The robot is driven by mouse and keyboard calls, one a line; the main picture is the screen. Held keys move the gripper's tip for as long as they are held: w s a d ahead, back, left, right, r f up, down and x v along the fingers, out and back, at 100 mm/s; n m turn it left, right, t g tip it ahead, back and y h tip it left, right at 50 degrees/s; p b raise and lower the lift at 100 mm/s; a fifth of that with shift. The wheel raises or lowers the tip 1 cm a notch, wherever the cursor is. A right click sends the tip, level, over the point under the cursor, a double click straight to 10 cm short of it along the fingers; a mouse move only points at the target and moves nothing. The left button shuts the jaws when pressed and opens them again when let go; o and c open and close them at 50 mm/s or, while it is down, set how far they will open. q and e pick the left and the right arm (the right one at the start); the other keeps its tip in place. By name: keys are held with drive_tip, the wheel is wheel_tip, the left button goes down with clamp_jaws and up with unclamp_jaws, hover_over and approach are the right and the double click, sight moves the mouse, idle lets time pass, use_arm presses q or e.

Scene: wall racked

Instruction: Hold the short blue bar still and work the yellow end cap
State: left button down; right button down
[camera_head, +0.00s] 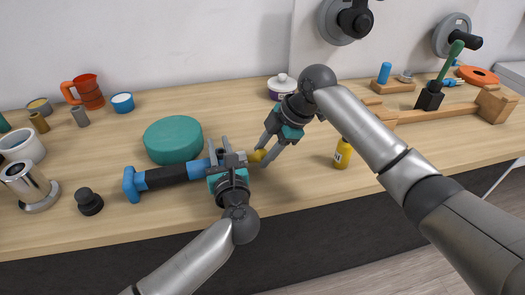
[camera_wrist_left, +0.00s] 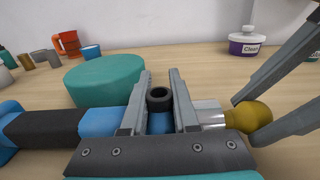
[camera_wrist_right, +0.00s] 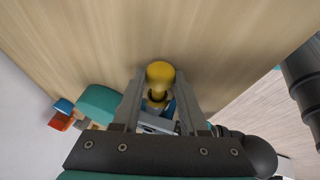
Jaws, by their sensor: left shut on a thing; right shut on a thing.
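The short blue bar (camera_head: 198,169) lies along the worktop, with a black middle band and a blue left end. It also shows in the left wrist view (camera_wrist_left: 98,122). A silvery collar (camera_wrist_left: 212,115) and the round yellow end cap (camera_wrist_left: 254,114) are at its right end. My left gripper (camera_head: 222,150) is shut on the blue bar near that end, its fingers either side of a dark ring (camera_wrist_left: 160,98). My right gripper (camera_head: 264,154) comes from the right and is shut on the yellow end cap, also seen between its fingertips in the right wrist view (camera_wrist_right: 160,74).
A teal round block (camera_head: 173,140) stands just behind the bar. A black knob (camera_head: 89,202) and metal mug (camera_head: 30,188) stand left. A yellow bottle (camera_head: 342,153) and a lidded pot (camera_head: 281,86) are near my right arm. The front edge is close.

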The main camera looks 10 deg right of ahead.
drive_tip(key=shift+w+d, duration=0.1)
drive_tip(key=shift+d, duration=1.1)
drive_tip(key=shift+d, duration=0.9)
drive_tip(key=shift+r, duration=0.1)
wheel_tip(320, 180, up, 8)
idle(1.3)
idle(0.5)
use_arm(q)
drive_tip(key=c, duration=0.6)
unclamp_jaws()
wheel_tip(320, 180, up, 14)
drive_tip(key=p, duration=1.2)
use_arm(e)
wheel_tip(320, 180, up, 12)
